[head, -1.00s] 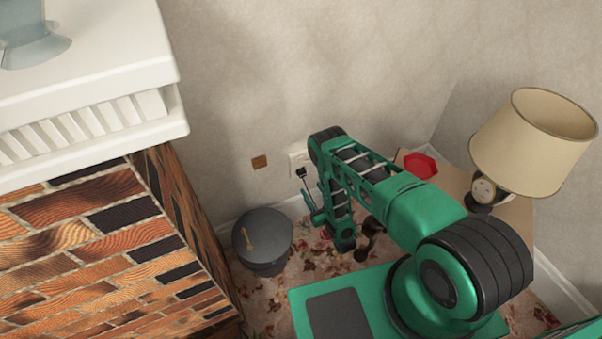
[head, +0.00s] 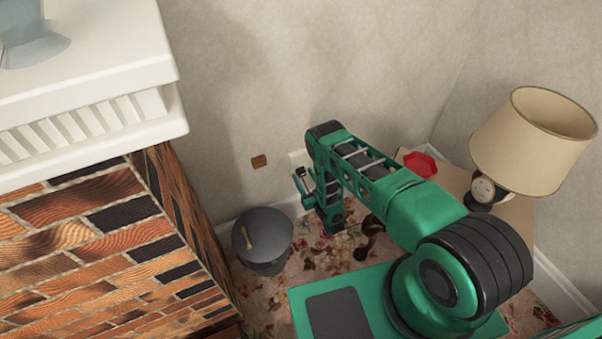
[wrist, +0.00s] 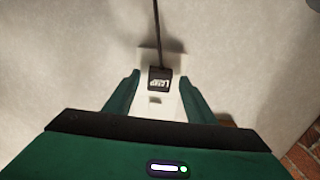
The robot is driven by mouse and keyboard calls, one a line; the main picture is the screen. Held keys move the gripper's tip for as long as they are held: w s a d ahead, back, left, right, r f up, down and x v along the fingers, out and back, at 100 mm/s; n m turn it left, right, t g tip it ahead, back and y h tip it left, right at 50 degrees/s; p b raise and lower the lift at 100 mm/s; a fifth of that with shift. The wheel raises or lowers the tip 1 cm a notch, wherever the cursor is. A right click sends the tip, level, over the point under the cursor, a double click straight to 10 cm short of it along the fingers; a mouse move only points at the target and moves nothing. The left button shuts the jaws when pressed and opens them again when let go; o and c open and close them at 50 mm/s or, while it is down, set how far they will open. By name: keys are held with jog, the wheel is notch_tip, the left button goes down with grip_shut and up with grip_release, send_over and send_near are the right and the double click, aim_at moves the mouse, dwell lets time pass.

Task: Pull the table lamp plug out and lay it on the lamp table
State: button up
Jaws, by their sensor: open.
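The black plug (wrist: 159,80) with a "LAMP" label sits in the white wall socket (wrist: 173,97) in the wrist view, its dark cord running upward. My gripper (wrist: 158,79) is open, with one green finger on each side of the plug and gaps between; I cannot tell how deep the fingers reach. In the head view my gripper (head: 302,182) is at the wall just below the partly hidden socket (head: 298,157). The lamp table (head: 454,181) is at the right, partly behind my arm, and carries the table lamp (head: 533,142) with a cream shade.
A red object (head: 420,164) lies on the lamp table's left part. A brown wall plate (head: 259,161) is left of the socket. The brick fireplace (head: 100,240) fills the left.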

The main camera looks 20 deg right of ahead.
jog(key=shift+w+a, duration=0.1)
jog(key=shift+w, duration=0.35)
jog(key=shift+c, duration=0.3)
dwell(0.5)
grip_shut()
jog(key=shift+s+d, duration=0.2)
jog(key=shift+s, duration=0.75)
jog(key=shift+s+d, duration=0.2)
jog(key=shift+s, duration=0.8)
jog(key=shift+s+d, duration=0.2)
jog(key=shift+s, duration=0.75)
